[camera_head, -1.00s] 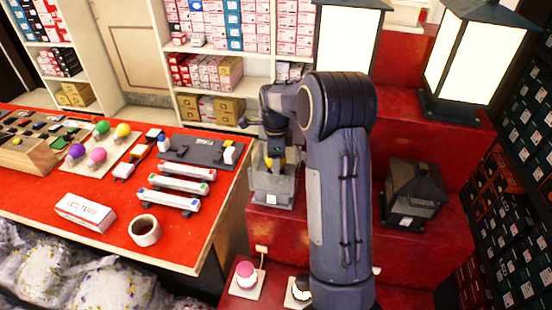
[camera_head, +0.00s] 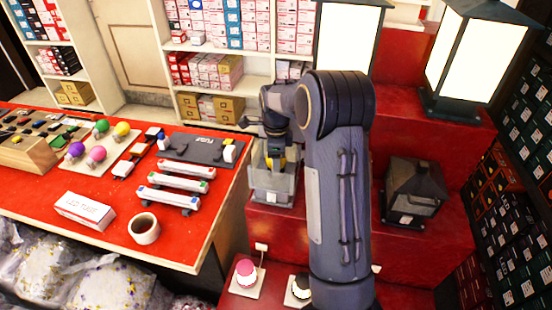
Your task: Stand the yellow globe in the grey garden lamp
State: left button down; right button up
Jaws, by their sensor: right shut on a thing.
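The grey garden lamp (camera_head: 272,194) stands on a red step right of the table, a pale see-through box with a grey base and an open top. My right arm covers the area just right of the lamp. My left gripper is not in view.
A dark roofed lantern (camera_head: 413,192) stands right of my arm; tall lit lanterns (camera_head: 468,62) stand behind. The red table (camera_head: 190,232) at left holds coloured bulbs, including a yellow one (camera_head: 121,129), tubes and a mug (camera_head: 144,228). Pink (camera_head: 245,270) and white button lamps sit below.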

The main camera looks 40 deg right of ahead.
jog(key=shift+f+b, duration=0.3)
jog(key=shift+f, duration=0.25)
jog(key=o, duration=1.1)
jog(key=shift+c, duration=0.2)
